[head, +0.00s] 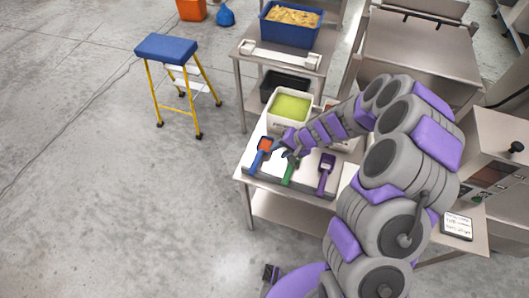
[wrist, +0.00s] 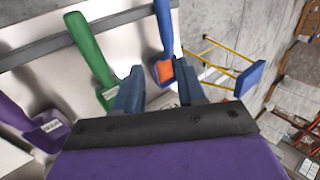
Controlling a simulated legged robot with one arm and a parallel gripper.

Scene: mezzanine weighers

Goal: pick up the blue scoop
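The blue scoop (head: 257,161) lies at the left end of a steel table, with an orange patch in its pan. In the wrist view the blue scoop (wrist: 164,30) shows ahead of my gripper, its pan in line with the gap between the fingers. My gripper (head: 281,152) is just right of the scoop in the head view. In the wrist view my gripper (wrist: 160,88) is open, its two fingers apart with nothing held between them. I cannot tell how far above the scoop the fingertips are.
A green scoop (head: 290,174) and a purple scoop (head: 327,174) lie to the right on the same table (head: 262,181). A white tub of yellow-green stuff (head: 291,106) stands behind. A blue-topped stool (head: 166,48) stands on the floor to the left.

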